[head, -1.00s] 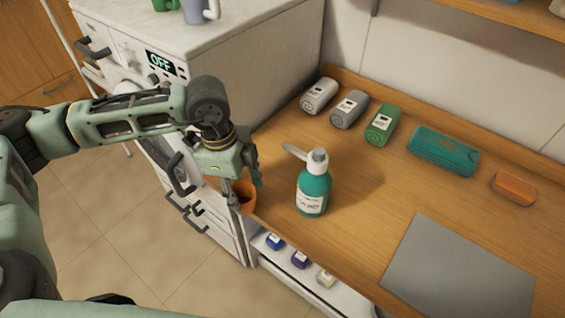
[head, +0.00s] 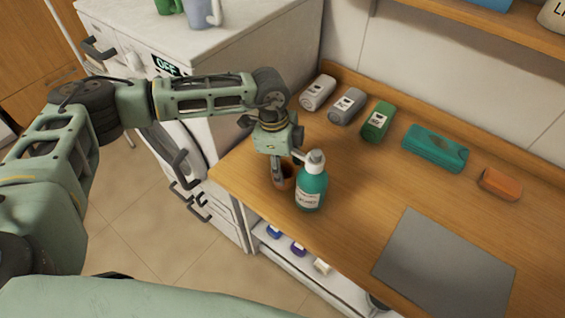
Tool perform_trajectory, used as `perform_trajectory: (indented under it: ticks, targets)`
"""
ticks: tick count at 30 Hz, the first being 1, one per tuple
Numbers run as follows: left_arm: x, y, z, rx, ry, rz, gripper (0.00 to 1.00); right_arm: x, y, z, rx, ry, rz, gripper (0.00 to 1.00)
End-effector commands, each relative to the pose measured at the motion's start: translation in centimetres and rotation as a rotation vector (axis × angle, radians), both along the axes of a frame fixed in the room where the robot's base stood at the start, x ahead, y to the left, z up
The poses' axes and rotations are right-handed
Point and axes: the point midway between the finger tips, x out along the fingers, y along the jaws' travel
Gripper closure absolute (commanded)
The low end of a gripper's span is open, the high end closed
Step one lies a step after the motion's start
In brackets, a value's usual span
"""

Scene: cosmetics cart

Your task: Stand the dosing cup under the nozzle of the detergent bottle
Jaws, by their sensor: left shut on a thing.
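The teal detergent bottle (head: 312,187) with a white label and grey pump top stands upright near the counter's front left edge. Its nozzle points left, and its tip is partly hidden by my left gripper. My left gripper (head: 280,172) points down just left of the bottle, shut on the orange-brown dosing cup (head: 287,182). The cup is upright, below and near the nozzle, and partly hidden by a finger. I cannot tell whether it touches the counter. My right gripper is not in view.
The wooden counter (head: 345,225) carries several rolled towels at the back, including a green one (head: 378,122), plus a teal case (head: 435,148), an orange bar (head: 500,184) and a grey mat (head: 445,265). A white appliance (head: 145,25) stands at the left. Small items sit on a shelf below.

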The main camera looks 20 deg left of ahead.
Motion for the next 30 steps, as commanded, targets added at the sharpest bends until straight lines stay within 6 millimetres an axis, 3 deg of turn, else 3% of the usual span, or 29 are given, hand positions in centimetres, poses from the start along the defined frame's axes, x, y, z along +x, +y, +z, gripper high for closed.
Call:
perform_trajectory:
  ticks: [7, 8, 14, 26, 30]
  targets:
    - [0.0, 0.0, -0.5, 0.0, 0.001, 0.0, 0.74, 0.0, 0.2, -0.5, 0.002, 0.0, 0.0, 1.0]
    - [0.0, 0.0, -0.3, 0.0, 0.0, 0.0, 0.51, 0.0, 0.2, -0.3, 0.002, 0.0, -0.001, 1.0]
    - [0.0, 0.0, -0.3, 0.0, 0.0, 0.0, 0.34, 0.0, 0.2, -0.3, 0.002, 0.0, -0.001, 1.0]
    - [0.0, 0.1, 0.3, 0.0, -0.002, -0.001, 0.34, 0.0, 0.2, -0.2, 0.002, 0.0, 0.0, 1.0]
    - [0.1, 0.4, 2.3, -0.002, -0.004, 0.0, 0.34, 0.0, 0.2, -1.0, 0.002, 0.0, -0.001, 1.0]
